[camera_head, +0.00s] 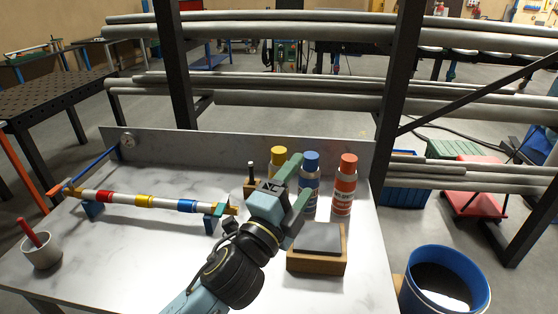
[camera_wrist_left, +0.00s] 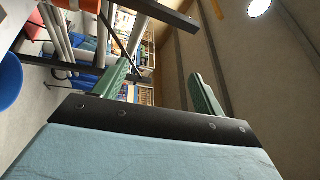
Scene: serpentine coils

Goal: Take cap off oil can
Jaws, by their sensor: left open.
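Three cans with coloured caps stand in a row near the back of the table: one yellow-capped (camera_head: 279,154), one blue (camera_head: 312,162) and one orange (camera_head: 345,185). I cannot tell which one is the oil can. My left gripper (camera_head: 303,174) is open, its green fingers spread in front of the blue can and hiding part of it and of the yellow-capped can. No cap is between the fingers. In the left wrist view the open fingers (camera_wrist_left: 160,75) are empty, with the room behind them. My right gripper is not in view.
A wooden block with a grey top (camera_head: 318,239) sits right of my left arm. A blue bucket (camera_head: 480,285) stands off the table at right.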

